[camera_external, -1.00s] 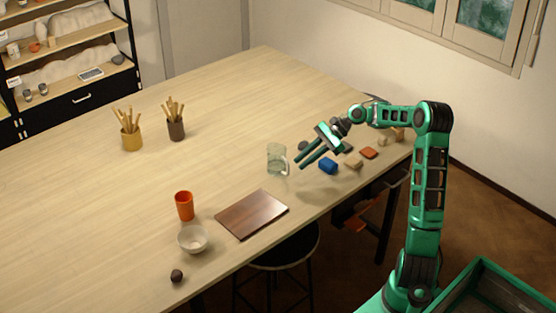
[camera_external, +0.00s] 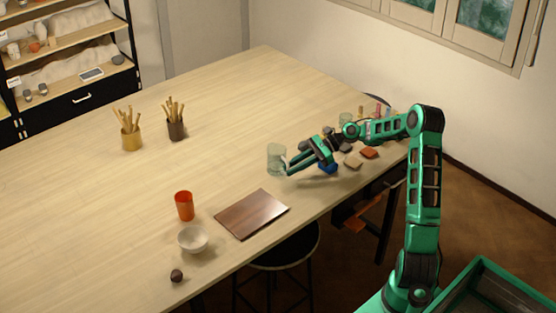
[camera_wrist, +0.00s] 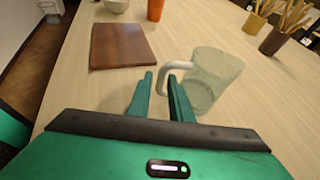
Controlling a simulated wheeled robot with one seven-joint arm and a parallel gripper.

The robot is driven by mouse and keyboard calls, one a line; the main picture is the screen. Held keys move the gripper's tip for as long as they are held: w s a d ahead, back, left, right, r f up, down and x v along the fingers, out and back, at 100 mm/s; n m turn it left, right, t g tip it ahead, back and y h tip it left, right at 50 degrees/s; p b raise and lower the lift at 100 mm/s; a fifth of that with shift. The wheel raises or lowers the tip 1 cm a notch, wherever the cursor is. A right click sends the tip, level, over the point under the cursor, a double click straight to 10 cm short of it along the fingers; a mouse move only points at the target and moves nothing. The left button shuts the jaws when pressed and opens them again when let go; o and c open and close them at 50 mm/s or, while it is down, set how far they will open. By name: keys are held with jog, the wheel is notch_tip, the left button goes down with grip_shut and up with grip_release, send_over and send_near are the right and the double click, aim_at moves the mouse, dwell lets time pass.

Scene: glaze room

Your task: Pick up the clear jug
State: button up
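The clear jug (camera_external: 276,157) stands upright on the wooden table, a greenish see-through vessel. It also shows in the wrist view (camera_wrist: 214,78), with its pale handle on the left side. My gripper (camera_external: 291,166) is low over the table on the jug's handle side, its fingers pointing at the handle. In the wrist view my gripper (camera_wrist: 160,80) has its two fingers apart with a gap between them.
A brown board (camera_external: 251,214) lies in front of the jug. An orange cup (camera_external: 184,205), a white bowl (camera_external: 193,239) and a dark ball (camera_external: 176,276) are at the left. A blue block (camera_external: 327,170) lies under my wrist. Two brush pots (camera_external: 131,138) stand farther back.

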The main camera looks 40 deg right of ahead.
jog(key=shift+x, duration=3.1)
jog(key=shift+w, duration=0.2)
jog(key=shift+c, duration=0.6)
grip_shut()
